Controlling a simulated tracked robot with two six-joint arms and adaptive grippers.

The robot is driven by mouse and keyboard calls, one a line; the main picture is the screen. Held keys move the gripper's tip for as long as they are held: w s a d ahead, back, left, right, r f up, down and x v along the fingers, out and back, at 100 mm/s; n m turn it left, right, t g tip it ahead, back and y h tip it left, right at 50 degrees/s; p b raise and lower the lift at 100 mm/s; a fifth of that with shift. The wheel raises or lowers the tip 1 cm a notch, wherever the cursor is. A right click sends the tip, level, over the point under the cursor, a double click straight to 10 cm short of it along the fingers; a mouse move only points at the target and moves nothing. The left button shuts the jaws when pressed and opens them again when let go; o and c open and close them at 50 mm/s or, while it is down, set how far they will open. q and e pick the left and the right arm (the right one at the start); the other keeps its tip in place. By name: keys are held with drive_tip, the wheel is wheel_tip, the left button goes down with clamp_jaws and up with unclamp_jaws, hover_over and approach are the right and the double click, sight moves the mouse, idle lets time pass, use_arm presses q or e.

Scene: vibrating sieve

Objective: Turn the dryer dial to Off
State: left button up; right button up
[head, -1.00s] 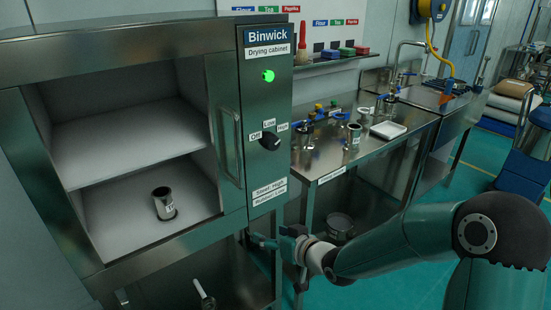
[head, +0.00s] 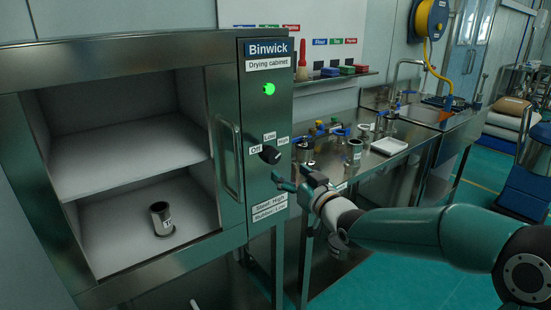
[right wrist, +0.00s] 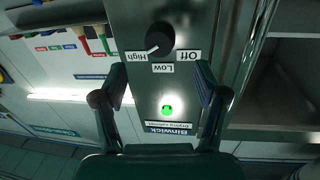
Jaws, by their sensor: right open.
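The dryer dial (head: 270,155) is a black round knob on the drying cabinet's (head: 120,47) front panel, with Off at its left, Low above and High at its right. In the right wrist view the panel is upside down, and the dial (right wrist: 159,40) has its white pointer mark towards the High label (right wrist: 136,57). My right gripper (head: 288,181) is open and empty, just below and right of the dial in the head view. In the right wrist view its fingers (right wrist: 160,80) are spread, with the dial beyond their tips. My left gripper is not in view.
A green lamp (head: 269,87) glows above the dial. A vertical handle (head: 230,158) is left of the panel. A metal cup (head: 161,218) stands inside the open cabinet. A steel bench (head: 362,165) with several small items and a white tray (head: 389,146) lies to the right.

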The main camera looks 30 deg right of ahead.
sight(274, 160)
drive_tip(key=w+p, duration=0.1)
drive_tip(key=w, duration=0.7)
drive_tip(key=shift+a+p, duration=0.2)
drive_tip(key=shift+p, duration=0.15)
